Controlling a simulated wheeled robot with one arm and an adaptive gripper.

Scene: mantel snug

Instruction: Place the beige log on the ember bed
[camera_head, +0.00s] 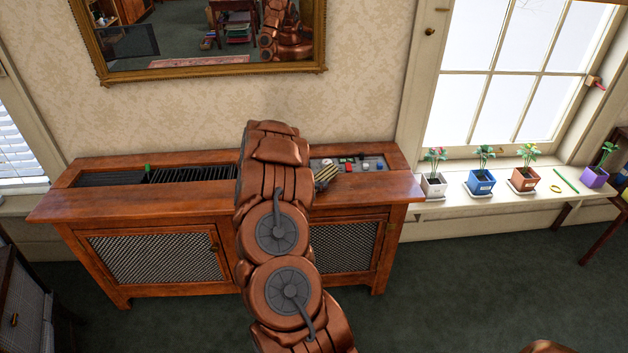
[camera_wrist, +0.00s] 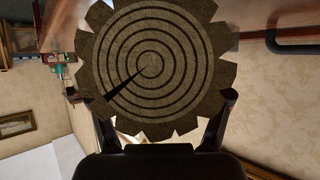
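The beige log (camera_wrist: 150,62) fills the upper middle of the wrist view, its ringed, jagged-edged end facing the camera. My gripper (camera_wrist: 162,98) has one dark finger at each side of the log and appears shut on it. In the head view a beige, dark-striped part of the log (camera_head: 326,174) shows just right of my arm, over the right part of the cabinet top. My arm hides the gripper there. A dark slatted recess (camera_head: 195,173) lies in the cabinet top left of my arm; I cannot tell whether it is the ember bed.
The wooden cabinet (camera_head: 150,204) stands against the wall below a gold-framed mirror (camera_head: 210,70). A grey panel (camera_head: 375,168) with small coloured parts is at its right. A small green piece (camera_head: 147,168) stands by the slats. Several potted plants line the windowsill (camera_head: 455,200).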

